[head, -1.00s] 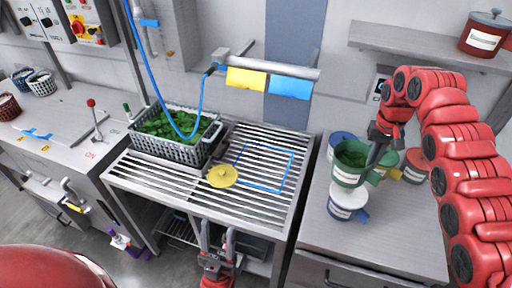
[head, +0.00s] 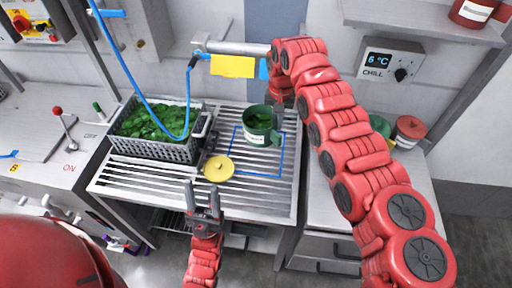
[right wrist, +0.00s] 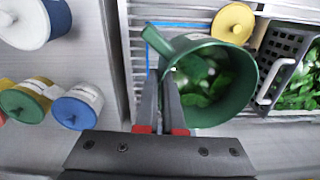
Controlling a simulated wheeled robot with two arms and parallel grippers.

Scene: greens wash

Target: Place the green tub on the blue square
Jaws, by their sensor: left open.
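The green tub (head: 259,127) has a pale label and leafy greens inside. It is over the back part of the blue square (head: 281,160), a blue outline on the slatted rack, and hides part of it. I cannot tell whether it touches the slats. My right gripper (head: 280,103), partly hidden by its own arm, is shut on the tub; in the right wrist view its fingers (right wrist: 158,50) are at the tub's handle side (right wrist: 163,40). My left gripper (head: 204,190) is open and empty at the rack's front edge.
A grey basket of greens (head: 182,152) stands left of the tub on the slatted rack (head: 180,182). A yellow lid (head: 218,168) lies near the square's left edge. Several lidded tubs (right wrist: 75,105) stand on the right counter, mostly behind my right arm. A blue hose hangs over the basket.

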